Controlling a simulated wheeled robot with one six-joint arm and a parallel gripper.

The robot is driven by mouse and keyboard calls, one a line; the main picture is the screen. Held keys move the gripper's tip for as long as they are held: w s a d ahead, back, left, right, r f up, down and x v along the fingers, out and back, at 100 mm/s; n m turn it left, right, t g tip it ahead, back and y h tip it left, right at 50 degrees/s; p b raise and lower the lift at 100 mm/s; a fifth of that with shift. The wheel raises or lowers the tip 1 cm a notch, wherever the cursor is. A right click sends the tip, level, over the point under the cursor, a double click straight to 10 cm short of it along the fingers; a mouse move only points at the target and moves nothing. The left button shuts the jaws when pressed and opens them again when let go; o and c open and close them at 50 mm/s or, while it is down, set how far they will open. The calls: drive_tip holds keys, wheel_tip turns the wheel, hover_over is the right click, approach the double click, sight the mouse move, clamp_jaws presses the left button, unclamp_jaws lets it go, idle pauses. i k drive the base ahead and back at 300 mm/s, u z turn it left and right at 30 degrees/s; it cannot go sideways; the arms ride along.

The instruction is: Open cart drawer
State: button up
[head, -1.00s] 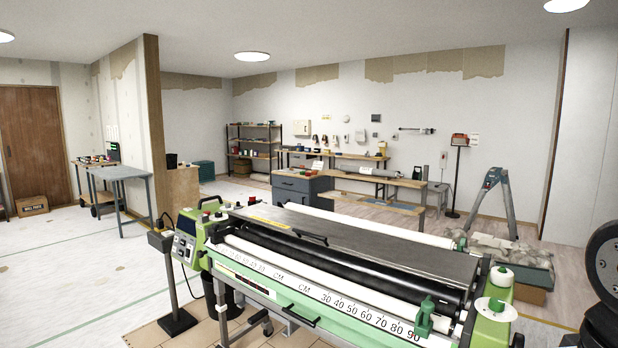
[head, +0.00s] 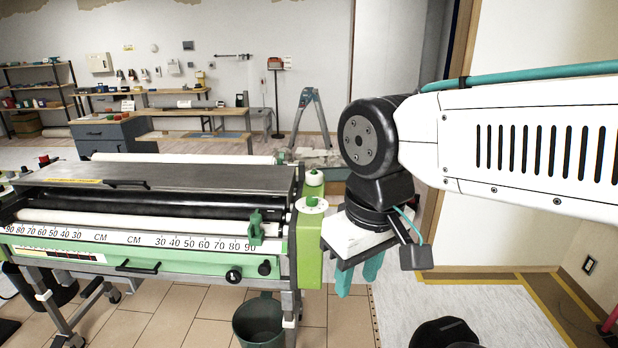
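A blue-grey drawer cabinet (head: 108,138), which looks like the cart, stands beyond the wallpaper machine at the left of the head view. Its drawer fronts look closed; its lower part is hidden behind the machine. My gripper (head: 358,278) hangs pointing down at the right end of the machine, far from the cabinet. Its two teal fingers are apart with nothing between them. No other view shows them closer.
The green wallpaper machine (head: 150,256) fills the front left, between me and the cabinet. A grey-green bucket (head: 259,322) stands under its right end. A workbench (head: 195,138) and a stepladder (head: 312,120) are behind. Pale floor at the right is partly free.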

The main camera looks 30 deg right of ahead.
sight(95, 131)
drive_tip(key=u, duration=1.55)
drive_tip(key=i, duration=8.9)
